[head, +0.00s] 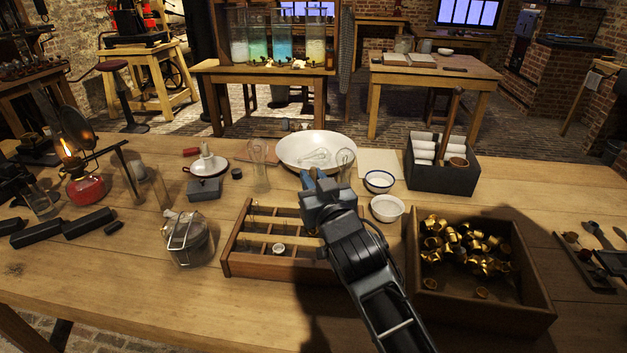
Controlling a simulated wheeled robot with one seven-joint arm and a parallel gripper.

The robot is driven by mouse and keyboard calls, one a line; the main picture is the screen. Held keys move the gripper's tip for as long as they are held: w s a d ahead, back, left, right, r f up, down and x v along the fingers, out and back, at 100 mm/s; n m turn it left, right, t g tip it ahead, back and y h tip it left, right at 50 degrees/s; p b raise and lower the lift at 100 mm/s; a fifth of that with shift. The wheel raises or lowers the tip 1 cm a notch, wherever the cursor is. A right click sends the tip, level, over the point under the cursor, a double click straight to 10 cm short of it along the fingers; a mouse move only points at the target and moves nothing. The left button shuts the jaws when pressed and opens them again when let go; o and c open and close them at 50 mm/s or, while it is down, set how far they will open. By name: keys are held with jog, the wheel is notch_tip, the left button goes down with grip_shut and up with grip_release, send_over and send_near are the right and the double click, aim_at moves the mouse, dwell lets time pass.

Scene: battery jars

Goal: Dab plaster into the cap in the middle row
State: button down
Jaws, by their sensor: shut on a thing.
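A wooden rack (236,250) with divided compartments stands in the middle of the table. A small round cap (279,249) with a pale rim sits in it, toward the front. The rack's right part is hidden behind my arm, so other caps there cannot be made out. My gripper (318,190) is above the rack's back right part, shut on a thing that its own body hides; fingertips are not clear. A small white bowl (387,209) with pale contents stands just right of my gripper. A blue-rimmed white bowl (379,181) stands behind it.
A wooden box (424,290) of brass caps stands at right, a dark box (443,177) of white rolls behind it. A large white dish (316,150) with glass bulbs lies at the back. A glass jar (187,240) and lit lamp (84,185) are at left. The front left table is clear.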

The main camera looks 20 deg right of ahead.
jog(key=shift+r+p, duration=2.7)
jog(key=shift+r, duration=1)
